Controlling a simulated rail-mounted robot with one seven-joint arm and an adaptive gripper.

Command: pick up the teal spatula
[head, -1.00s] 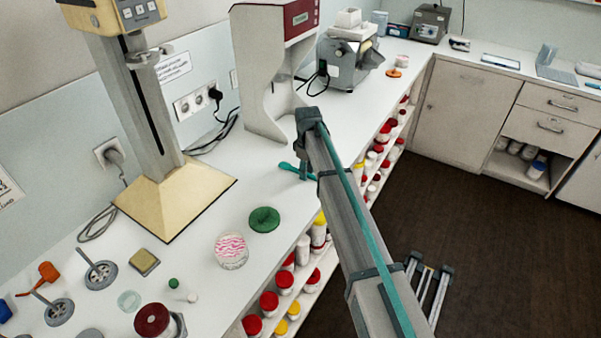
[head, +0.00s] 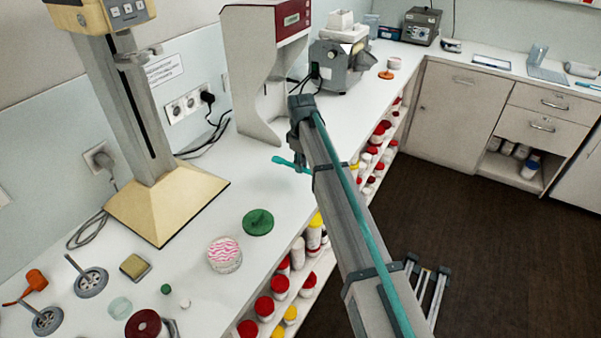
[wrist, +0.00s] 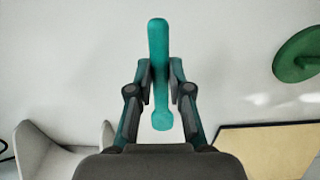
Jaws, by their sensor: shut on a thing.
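The teal spatula (head: 288,162) is above the white counter, beside the end of my arm in the head view. In the wrist view the spatula (wrist: 158,45) runs lengthwise between the fingers of my gripper (wrist: 160,88), one finger on each side. My gripper is shut on it at its middle; one end sticks out beyond the fingers and the rounder end lies toward the palm. It appears slightly raised from the counter, though the gap is hard to judge. The arm hides part of the spatula and the fingers in the head view.
A green disc (head: 258,222) and a pink-and-white round container (head: 224,254) lie on the counter nearby. A stand with a beige base (head: 165,205) is to the left, and a tall grey-white machine (head: 250,75) stands behind. Shelves of jars run below the counter's front edge.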

